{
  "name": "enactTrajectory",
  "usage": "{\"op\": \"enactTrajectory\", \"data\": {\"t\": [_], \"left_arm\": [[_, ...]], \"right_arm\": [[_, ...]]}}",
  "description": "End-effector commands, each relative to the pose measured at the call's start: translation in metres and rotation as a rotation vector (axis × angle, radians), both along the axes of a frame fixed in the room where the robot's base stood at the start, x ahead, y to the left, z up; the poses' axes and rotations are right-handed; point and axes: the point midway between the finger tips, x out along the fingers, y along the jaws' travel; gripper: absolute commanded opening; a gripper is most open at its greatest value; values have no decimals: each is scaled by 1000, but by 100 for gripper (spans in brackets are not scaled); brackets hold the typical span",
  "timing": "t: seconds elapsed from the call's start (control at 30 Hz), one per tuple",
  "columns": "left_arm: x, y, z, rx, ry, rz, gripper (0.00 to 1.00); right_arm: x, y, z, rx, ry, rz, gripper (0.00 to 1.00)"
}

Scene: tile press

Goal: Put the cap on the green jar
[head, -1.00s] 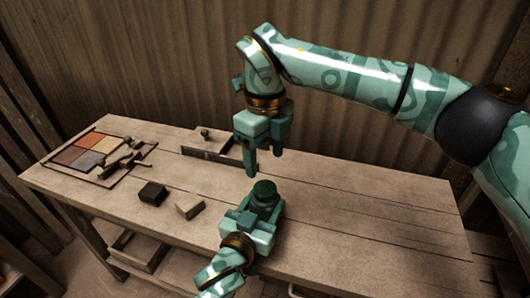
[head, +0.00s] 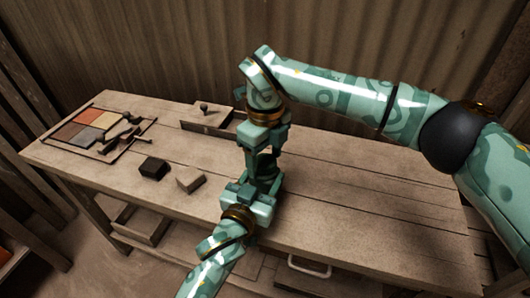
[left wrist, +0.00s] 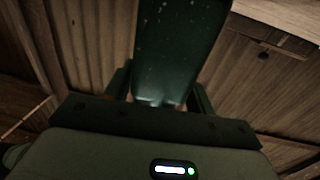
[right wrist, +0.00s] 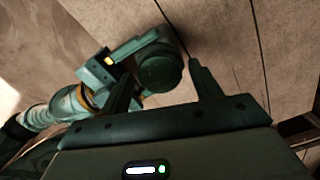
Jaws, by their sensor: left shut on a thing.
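The green jar (head: 266,163) is dark green and upright over the middle of the bench. My left gripper (head: 262,183) is shut on it. In the left wrist view the jar (left wrist: 180,50) fills the space between the fingers. My right gripper (head: 264,148) points down just above the jar, its fingers on either side of the top. In the right wrist view those fingers (right wrist: 163,88) are apart, and the round dark green top of the jar (right wrist: 160,70) shows between and beyond them. I cannot make out a separate cap, nor tell whether the round top is one.
On the bench (head: 370,200), a tray of coloured tiles (head: 72,146) with tools lies at the left. A dark block (head: 153,168) and a paler block (head: 190,179) lie left of my grippers. A box with a knob (head: 205,110) stands behind. The bench's right half is clear.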

Motion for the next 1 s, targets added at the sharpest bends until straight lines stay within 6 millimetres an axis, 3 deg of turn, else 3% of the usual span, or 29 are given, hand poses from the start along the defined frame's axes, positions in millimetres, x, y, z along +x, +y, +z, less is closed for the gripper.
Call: {"op": "enactTrajectory", "data": {"t": [0.03, 0.17, 0.37, 0.47, 0.7, 0.87, 0.9, 0.97, 1.0], "left_arm": [[0, 0, 0, 0, 0, 0, 0], [0, 0, 0, 0, 0, 0, 0], [0, 0, 0, 0, 0, 0, 0], [0, 0, 0, 0, 0, 0, 0], [0, 0, 0, 0, 0, 0, 0], [0, 0, 0, 0, 0, 0, 0], [0, 0, 0, 0, 0, 0, 0], [0, 0, 0, 0, 0, 0, 0], [0, 0, 0, 0, 0, 0, 0]], "right_arm": [[0, 0, 0, 0, 0, 0, 52], [0, 0, 0, 0, 0, 0, 18], [0, 0, 0, -1, -1, -15, 18], [0, 0, 1, 0, -1, -143, 18], [1, 0, 0, -1, -2, -673, 18], [1, 0, 0, -1, -2, -690, 18], [1, 0, 0, -1, -2, -690, 53], [1, 0, 0, -1, -2, -689, 70], [0, 0, 0, -1, -2, -689, 70]]}}
